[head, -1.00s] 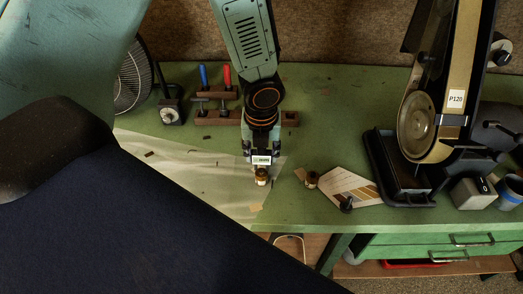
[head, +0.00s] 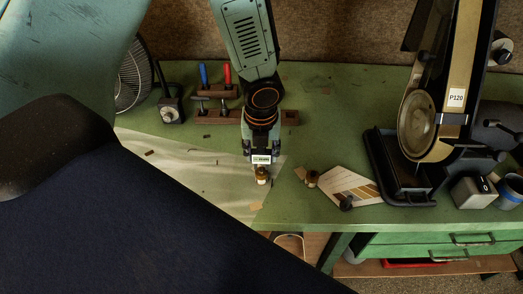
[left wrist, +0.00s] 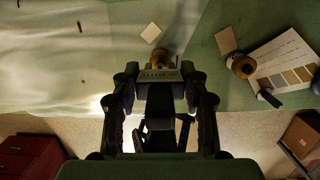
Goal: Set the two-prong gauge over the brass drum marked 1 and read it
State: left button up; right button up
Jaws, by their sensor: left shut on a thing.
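My left gripper (head: 262,148) reaches down over the green bench and is shut on the two-prong gauge (head: 261,160), a small block with a pale label. In the left wrist view the gauge (left wrist: 160,75) sits between the fingertips. A small brass drum (head: 262,178) stands right at the gauge's lower edge; its top also shows in the left wrist view (left wrist: 160,56). Whether the prongs straddle or touch it is hidden. A second brass drum (head: 311,179) stands to the right, beside a shade card. No number is legible on either drum, nor any gauge reading. My right gripper is not in view.
The shade card (head: 352,187) has a dark knob-like piece on it. A belt sander (head: 428,125) marked P120 stands at right, with a grey block (head: 474,192) and a blue cup (head: 510,191).

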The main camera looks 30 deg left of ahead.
pick_arm(q)
jog(key=shift+f+b, duration=0.8)
jog(key=shift+f, duration=0.2)
dwell(0.5)
jog(key=shift+r, duration=0.1)
dwell(0.7)
jog(key=shift+r+p, duration=2.45)
jog(key=shift+p, duration=0.3)
